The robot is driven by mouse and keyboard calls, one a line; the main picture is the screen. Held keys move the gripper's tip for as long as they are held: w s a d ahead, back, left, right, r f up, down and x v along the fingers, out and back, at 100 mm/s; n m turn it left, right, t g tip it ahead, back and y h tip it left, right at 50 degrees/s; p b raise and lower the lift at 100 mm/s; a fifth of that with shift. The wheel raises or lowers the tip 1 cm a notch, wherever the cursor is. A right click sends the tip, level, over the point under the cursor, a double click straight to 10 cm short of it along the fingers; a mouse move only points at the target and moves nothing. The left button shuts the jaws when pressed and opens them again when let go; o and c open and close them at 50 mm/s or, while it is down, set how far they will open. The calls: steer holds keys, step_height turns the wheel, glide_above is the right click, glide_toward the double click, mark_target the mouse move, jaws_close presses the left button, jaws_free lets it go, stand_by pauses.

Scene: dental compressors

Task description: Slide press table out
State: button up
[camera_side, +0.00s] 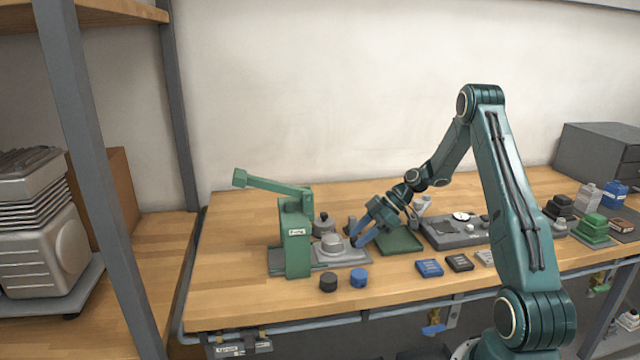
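The green press (295,238) stands on the left part of the wooden bench, with its lever arm (270,184) reaching up to the left. Its grey press table (352,257) sticks out to the right of the press body and carries a rounded light-grey piece (331,245). My gripper (357,242) comes down from the upper right, with its blue fingers at the right end of the press table. From this side view I cannot tell whether the fingers touch it, or whether they are open or shut.
A dark cap (328,283) and a blue cap (358,278) sit in front of the press. A green tray (400,241) lies right of my gripper, beside a grey tray (440,240). Blue (429,268) and black (459,263) boxes lie near the front. The bench's front left is clear.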

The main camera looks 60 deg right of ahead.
steer(key=shift+v, duration=3.7)
steer(key=shift+r, duration=0.1)
steer(key=shift+a, duration=0.1)
steer(key=s+a+r+m+g+h, duration=0.1)
steer(key=a+r+m+h, duration=0.1)
steer(key=a+r, duration=0.65)
steer(key=a+r+m+g+h, duration=0.15)
steer(key=a+r, duration=0.35)
steer(key=a, duration=0.6)
steer(key=s+a+r+m+t+h, duration=0.1)
steer(key=s+a, duration=0.3)
steer(key=s, duration=0.4)
steer(key=s+a+r+m+h, duration=0.2)
steer(key=s+a+m, duration=0.2)
steer(key=s, duration=0.5)
steer(key=shift+a+t, duration=0.35)
steer(key=shift+a, duration=0.4)
